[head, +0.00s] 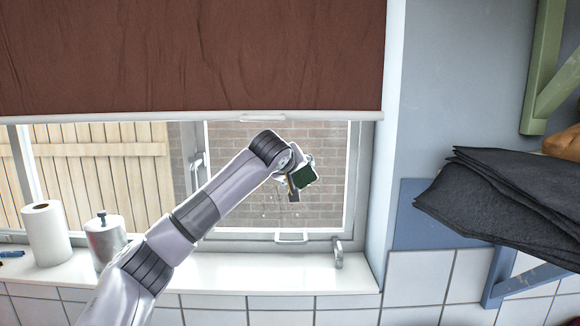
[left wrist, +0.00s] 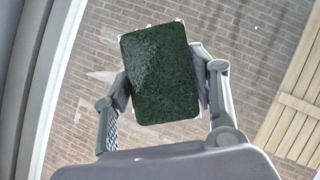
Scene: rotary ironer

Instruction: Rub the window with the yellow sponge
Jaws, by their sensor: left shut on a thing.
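The sponge (head: 306,177) shows a dark green scouring face, with a little yellow at its edge in the head view. In the left wrist view the sponge (left wrist: 160,75) is between the two fingers, its green face toward the camera. My left gripper (head: 296,178) is shut on it, in front of the right pane of the window (head: 330,205). I cannot tell whether the sponge touches the glass. A brick wall shows through the pane. My right gripper is not in view.
A brown blind (head: 190,55) covers the window's upper part. On the white sill (head: 250,275) stand a paper roll (head: 46,232) and a metal canister (head: 105,240). A window handle (head: 197,170) sticks out. Dark folded cloths (head: 505,195) lie on a shelf at right.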

